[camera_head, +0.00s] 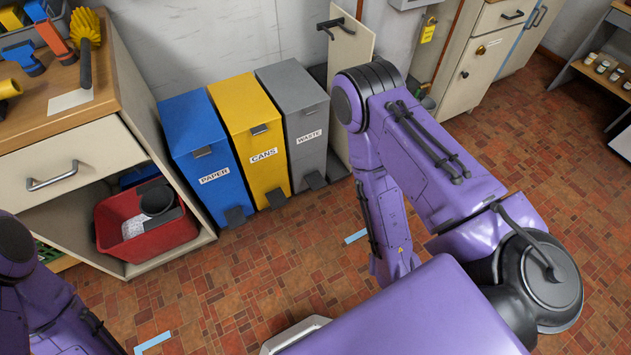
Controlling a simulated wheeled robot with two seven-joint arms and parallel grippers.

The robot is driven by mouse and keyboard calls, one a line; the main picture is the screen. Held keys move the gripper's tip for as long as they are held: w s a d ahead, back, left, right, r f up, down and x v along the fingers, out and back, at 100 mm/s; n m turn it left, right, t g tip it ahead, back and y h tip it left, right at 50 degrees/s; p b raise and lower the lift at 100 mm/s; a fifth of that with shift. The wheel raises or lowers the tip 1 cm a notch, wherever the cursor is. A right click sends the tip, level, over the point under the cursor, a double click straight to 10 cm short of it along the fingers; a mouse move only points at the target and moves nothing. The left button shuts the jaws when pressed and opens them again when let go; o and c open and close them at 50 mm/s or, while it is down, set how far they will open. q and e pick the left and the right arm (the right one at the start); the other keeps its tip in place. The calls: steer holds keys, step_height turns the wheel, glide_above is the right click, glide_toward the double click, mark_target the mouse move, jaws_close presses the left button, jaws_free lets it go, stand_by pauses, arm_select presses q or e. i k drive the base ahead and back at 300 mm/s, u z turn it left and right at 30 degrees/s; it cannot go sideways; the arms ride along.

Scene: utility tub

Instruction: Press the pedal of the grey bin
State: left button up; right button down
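The grey bin (300,115), labelled WASTE, stands against the wall at the right end of a row of three bins. Its lid is closed. Its dark pedal (315,181) sticks out at the foot of its front, and nothing touches it in view. My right arm reaches in from the right, and its forearm hangs down to the right of the grey bin, apart from the pedal. The gripper of this arm is not visible. My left arm shows only at the lower left corner, and its gripper is out of view.
A yellow CANS bin (253,145) and a blue PAPER bin (205,160) stand close to the left of the grey bin. A pale panel (349,50) stands to its right. A red tub (120,235) sits in the cabinet at left. The tiled floor (270,260) ahead is mostly clear.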

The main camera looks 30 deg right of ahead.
mark_target(314, 180)
steer(key=z, duration=0.3)
steer(key=i, duration=1)
steer(key=z, duration=0.35)
